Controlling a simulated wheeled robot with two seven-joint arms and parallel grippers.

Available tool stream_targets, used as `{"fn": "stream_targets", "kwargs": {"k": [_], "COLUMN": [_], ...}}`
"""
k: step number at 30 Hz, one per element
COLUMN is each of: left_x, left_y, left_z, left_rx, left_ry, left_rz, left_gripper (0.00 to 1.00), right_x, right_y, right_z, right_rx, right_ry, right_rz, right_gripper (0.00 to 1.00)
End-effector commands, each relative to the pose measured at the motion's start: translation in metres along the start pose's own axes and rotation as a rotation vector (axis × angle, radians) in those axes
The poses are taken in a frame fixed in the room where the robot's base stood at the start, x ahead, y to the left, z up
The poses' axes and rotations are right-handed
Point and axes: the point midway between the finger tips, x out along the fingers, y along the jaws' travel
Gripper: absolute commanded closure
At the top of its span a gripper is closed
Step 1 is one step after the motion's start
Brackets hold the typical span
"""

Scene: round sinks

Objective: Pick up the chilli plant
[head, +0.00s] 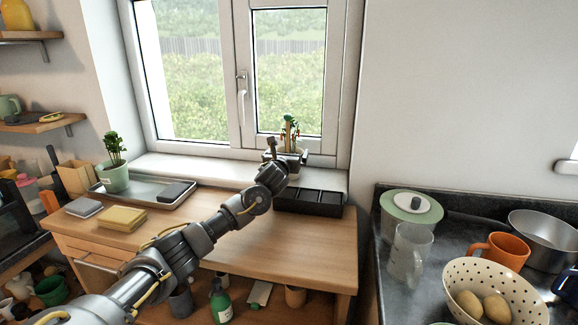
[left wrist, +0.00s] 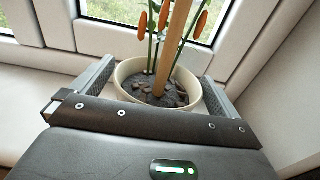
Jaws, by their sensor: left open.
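The chilli plant (head: 290,125) stands upright on the windowsill in front of the right window pane. It has green leaves, orange chillies and a wooden stake. My left gripper (head: 291,157) reaches to it from the front and hides most of its pot in the head view. The left wrist view shows the pale pot (left wrist: 123,76) with dark soil between the two open fingers of the gripper (left wrist: 157,80). One finger is on each side of the pot. Whether they touch it I cannot tell. My right gripper is not in view.
A black divided tray (head: 318,203) lies below the sill on the wooden table (head: 290,245). Another potted plant (head: 115,165) stands on a grey tray to the left. A dark counter at right holds a colander (head: 495,290) and an orange mug (head: 500,250).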

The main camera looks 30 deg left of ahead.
Motion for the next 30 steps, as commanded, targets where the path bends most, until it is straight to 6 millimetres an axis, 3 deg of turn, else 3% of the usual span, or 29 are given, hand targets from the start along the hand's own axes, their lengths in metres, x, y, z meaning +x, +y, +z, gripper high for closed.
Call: {"fn": "stream_targets", "kwargs": {"k": [6, 20, 30], "left_x": [0.0003, 0.0001, 0.0002], "left_y": [-0.0004, -0.0002, 0.0], "left_z": [0.0001, 0.0, 0.0048], "left_rx": [0.0, 0.0, -0.002], "left_ry": [0.0, 0.0, -0.004], "left_rz": [-0.001, 0.0, 0.0], "left_gripper": [0.01, 0.62, 0.63], "right_x": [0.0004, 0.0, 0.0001], "right_y": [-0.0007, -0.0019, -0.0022], "right_z": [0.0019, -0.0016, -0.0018], "right_rx": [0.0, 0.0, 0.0], "right_ry": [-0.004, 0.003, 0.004], "right_rz": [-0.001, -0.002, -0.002], "right_gripper": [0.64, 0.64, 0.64]}}
